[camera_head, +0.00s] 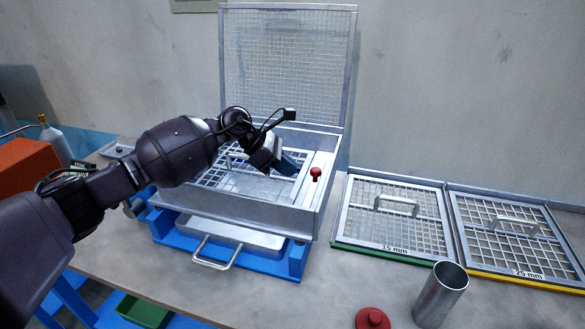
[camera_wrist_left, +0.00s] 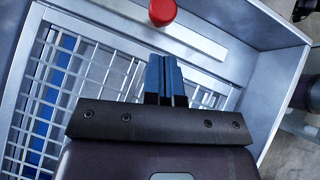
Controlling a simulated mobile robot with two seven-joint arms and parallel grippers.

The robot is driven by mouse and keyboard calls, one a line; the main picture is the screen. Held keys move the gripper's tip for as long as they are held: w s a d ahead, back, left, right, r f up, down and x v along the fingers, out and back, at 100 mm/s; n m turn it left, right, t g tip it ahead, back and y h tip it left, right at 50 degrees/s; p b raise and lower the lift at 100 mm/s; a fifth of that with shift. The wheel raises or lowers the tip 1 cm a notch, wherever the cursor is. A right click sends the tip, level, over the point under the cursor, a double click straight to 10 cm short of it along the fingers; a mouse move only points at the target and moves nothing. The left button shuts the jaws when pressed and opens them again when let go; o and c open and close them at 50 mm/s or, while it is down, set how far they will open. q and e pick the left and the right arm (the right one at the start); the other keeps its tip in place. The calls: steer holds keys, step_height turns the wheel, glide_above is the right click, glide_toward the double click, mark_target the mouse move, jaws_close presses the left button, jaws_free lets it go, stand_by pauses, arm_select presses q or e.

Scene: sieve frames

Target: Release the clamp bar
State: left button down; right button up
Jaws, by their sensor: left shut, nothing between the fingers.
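The clamp bar (camera_head: 309,190) is a pale strip along the right side inside the open metal sieve box (camera_head: 270,218). A red knob (camera_head: 315,173) stands on it. In the left wrist view, the clamp bar (camera_wrist_left: 205,42) crosses the top, with the red knob (camera_wrist_left: 162,12) at the upper edge. My left gripper (camera_head: 288,165) is over the box, just left of the bar and knob. Its blue fingers (camera_wrist_left: 165,78) are shut together and empty, apart from the knob in the picture. My right gripper is not in view.
A grid frame (camera_head: 215,178) lies in the box, partly hidden by my left arm. The mesh lid (camera_head: 288,62) stands open behind. The 15 mm (camera_head: 392,249) and 25 mm (camera_head: 525,272) frames lie at right. A metal cup (camera_head: 440,295) and red disc (camera_head: 372,318) are in front.

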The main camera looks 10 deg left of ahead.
arm_select(q)
steer(key=v, duration=1)
steer(key=shift+a+b, duration=0.3)
